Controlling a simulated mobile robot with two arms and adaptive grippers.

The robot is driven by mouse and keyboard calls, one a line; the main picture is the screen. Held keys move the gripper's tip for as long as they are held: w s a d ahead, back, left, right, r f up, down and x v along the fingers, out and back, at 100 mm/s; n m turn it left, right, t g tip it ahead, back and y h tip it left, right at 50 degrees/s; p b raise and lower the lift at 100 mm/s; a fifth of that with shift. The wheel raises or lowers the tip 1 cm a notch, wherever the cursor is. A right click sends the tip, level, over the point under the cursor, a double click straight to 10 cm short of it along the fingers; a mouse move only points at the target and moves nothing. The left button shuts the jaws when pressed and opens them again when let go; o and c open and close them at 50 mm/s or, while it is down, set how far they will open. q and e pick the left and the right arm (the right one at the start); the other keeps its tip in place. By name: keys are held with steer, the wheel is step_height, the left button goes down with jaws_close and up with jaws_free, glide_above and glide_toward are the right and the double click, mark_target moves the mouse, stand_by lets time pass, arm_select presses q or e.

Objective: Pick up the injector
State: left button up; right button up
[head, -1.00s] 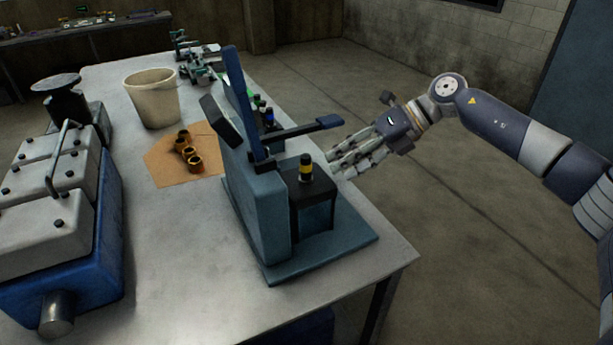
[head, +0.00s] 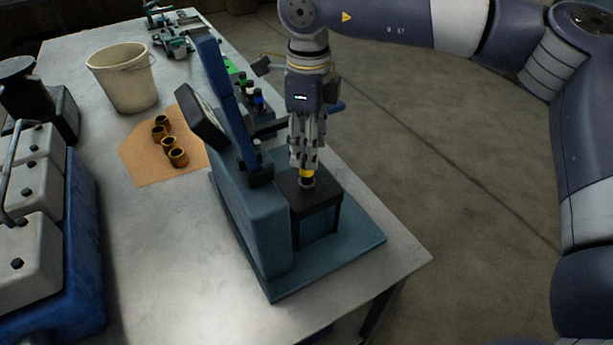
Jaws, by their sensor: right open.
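The injector (head: 307,176) stands upright on the black top of the small stand of the blue-grey test bench (head: 262,225). Only its lower part shows, with a yellow band; my fingers hide its upper part. My right gripper (head: 307,165) points straight down over it, with the fingertips around or just in front of the injector's upper part. The fingers look close together, but the jaws are open. I cannot tell whether they touch it. My left gripper is not in view.
The bench's lever (head: 222,90) rises just left of my right gripper. Small bottles (head: 258,98) stand behind it. Brass sleeves (head: 160,132) lie on brown paper (head: 140,160), near a white bucket (head: 122,85). A blue engine (head: 75,250) fills the left. Bare tabletop (head: 165,255) lies between.

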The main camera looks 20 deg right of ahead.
mark_target(307, 186)
steer(key=shift+f, duration=0.4)
steer(key=shift+w+f, duration=0.1)
steer(key=shift+f, duration=0.2)
steer(key=f+p, duration=0.1)
steer(key=f, duration=0.1)
steer(key=f+p, duration=0.2)
steer(key=shift+w, duration=0.4)
steer(key=shift+f, duration=0.55)
steer(key=c, duration=0.8)
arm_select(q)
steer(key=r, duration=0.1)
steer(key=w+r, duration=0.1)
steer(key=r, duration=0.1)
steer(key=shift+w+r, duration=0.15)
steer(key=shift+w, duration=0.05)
arm_select(e)
jaws_close()
